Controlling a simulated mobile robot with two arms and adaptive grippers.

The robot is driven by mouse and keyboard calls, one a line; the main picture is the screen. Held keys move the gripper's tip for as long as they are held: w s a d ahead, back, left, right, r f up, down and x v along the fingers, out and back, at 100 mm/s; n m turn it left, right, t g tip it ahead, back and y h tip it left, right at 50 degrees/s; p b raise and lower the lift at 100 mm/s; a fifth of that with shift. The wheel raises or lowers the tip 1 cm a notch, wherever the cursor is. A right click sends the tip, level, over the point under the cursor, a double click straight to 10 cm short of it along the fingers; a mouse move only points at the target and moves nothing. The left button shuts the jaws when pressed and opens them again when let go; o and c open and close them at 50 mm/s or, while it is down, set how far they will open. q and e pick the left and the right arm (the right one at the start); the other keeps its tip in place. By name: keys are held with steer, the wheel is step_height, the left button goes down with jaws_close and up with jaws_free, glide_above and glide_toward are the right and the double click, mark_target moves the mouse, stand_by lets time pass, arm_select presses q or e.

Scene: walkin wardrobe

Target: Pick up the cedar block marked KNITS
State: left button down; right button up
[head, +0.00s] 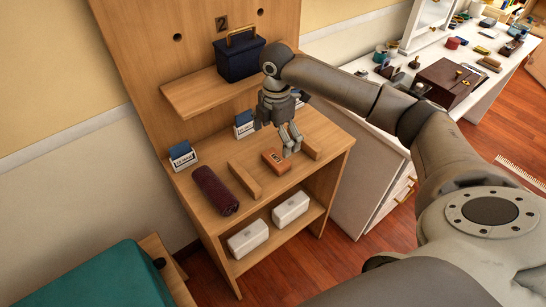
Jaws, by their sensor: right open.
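An orange-brown wooden block (275,161) lies on the middle shelf of the wooden unit, between two low wooden rails. It bears a dark mark on top that is too small to read. My right gripper (291,151) hangs over the shelf, pointing down, with its fingers open at the block's right end. The fingertips overlap the block's edge in the picture; I cannot tell whether they touch it. My left gripper is not in view.
The rails (245,181) (309,147) flank the block. A dark red roll (215,190) lies to the left. Blue-and-white labelled holders (183,156) (244,124) stand behind. An upper shelf (195,97) carries a navy bin (239,59). White boxes (248,238) (291,208) sit below.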

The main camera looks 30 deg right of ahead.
mark_target(276, 158)
steer(key=shift+s+f, duration=0.2)
steer(key=shift+f, duration=1.1)
steer(key=f, duration=0.5)
steer(key=shift+w+d+p, duration=0.1)
steer(key=shift+w+p, duration=0.1)
steer(key=shift+p, duration=0.1)
steer(key=shift+c, duration=0.4)
steer(key=c, duration=0.5)
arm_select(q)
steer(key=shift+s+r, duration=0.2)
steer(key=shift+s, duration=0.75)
arm_select(e)
steer(key=c, duration=0.5)
